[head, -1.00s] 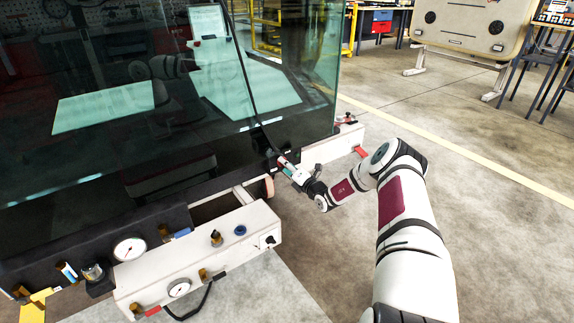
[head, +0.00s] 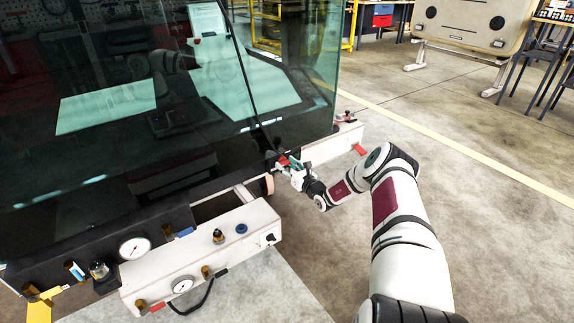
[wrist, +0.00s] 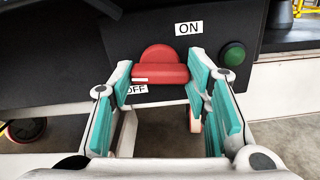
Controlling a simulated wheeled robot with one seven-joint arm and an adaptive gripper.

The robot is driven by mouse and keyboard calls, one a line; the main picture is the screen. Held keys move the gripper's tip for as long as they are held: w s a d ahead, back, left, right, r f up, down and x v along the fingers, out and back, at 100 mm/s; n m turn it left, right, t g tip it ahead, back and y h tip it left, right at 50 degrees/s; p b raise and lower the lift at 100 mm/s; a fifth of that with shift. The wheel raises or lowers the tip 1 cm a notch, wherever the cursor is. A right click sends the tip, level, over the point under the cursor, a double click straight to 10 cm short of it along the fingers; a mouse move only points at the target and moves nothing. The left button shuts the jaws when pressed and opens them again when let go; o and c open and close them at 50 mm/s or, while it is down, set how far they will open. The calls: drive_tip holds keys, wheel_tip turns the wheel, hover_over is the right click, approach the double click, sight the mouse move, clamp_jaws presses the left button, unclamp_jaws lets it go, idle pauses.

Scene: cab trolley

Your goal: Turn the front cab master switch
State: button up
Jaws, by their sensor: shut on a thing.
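The red master switch (wrist: 162,66) is a rounded knob with a flat grip bar on a dark panel. A white mark shows on the left part of its bar, near the OFF label (wrist: 137,89). The ON label (wrist: 189,28) is above and to the right of the knob. My gripper (wrist: 160,76) has a teal-padded finger on either side of the bar and is shut on it. In the head view my gripper (head: 288,166) is at the cab's lower front corner, with a bit of red showing at its fingers.
A green round button (wrist: 232,54) is right of the switch. The glass cab front (head: 150,110) rises behind my gripper. A white beam with gauges (head: 200,255) juts out at the lower left. The floor (head: 480,240) to the right is clear.

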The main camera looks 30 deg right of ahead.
drive_tip(key=shift+n, duration=0.7)
drive_tip(key=o, duration=1.2)
drive_tip(key=shift+c, duration=0.2)
drive_tip(key=shift+s, duration=0.1)
drive_tip(key=s, duration=1.1)
drive_tip(key=shift+s+d, duration=0.2)
drive_tip(key=shift+s, duration=0.2)
